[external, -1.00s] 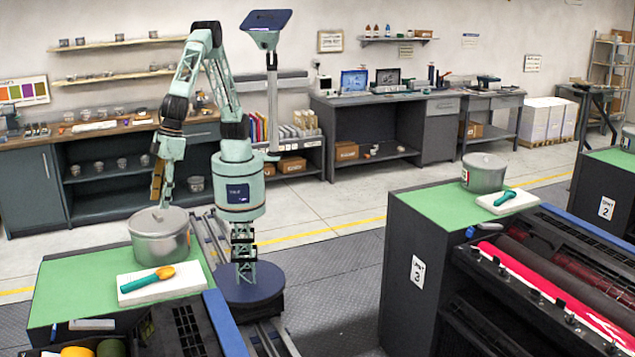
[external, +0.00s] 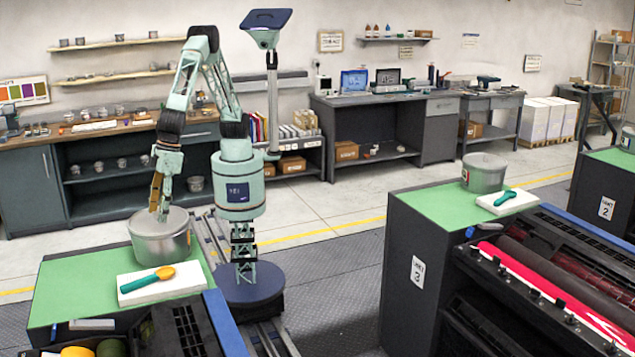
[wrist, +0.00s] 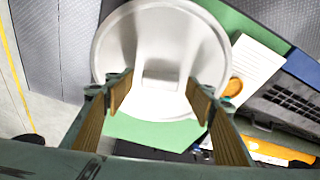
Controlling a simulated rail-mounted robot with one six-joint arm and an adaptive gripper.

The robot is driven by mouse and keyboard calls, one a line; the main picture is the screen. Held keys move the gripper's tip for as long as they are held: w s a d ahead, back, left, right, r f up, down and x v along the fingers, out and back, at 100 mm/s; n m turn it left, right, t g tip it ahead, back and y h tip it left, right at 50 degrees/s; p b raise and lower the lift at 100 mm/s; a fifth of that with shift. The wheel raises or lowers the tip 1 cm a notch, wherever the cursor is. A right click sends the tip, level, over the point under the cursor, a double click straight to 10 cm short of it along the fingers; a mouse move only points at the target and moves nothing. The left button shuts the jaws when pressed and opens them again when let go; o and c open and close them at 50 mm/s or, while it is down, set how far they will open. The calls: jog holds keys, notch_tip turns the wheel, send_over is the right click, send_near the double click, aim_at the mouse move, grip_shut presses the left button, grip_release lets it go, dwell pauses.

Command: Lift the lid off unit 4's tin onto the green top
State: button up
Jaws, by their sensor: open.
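A grey metal tin (external: 165,243) with a pale lid stands on the near-left green top (external: 68,285); no unit number is readable on that stand. My gripper (external: 160,209) points down right over the lid, its fingertips at about the height of the lid's centre. In the wrist view the lid (wrist: 113,45) is a pale disc below my open gripper (wrist: 158,95), with one brown-padded finger on each side of its middle. The lid sits on the tin. I cannot tell whether the fingers touch it, and the knob is not clear.
A white pad (external: 137,288) with a teal-handled spatula (external: 150,278) lies in front of the tin. Bare green top lies left of the tin. Unit 3 (external: 417,272), with another tin (external: 484,173), stands to the right.

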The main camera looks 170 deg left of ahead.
aim_at(155, 214)
jog(key=shift+c, duration=0.4)
jog(key=c, duration=0.9)
jog(key=shift+r, duration=1.6)
jog(key=shift+s+r, duration=0.1)
jog(key=shift+r, duration=0.05)
jog(key=s+a, duration=0.1)
jog(key=s, duration=0.4)
jog(key=s+a+r+b, duration=0.1)
jog(key=s, duration=0.4)
jog(key=s+a+b, duration=0.1)
jog(key=s, duration=0.4)
jog(key=shift+s+r, duration=0.25)
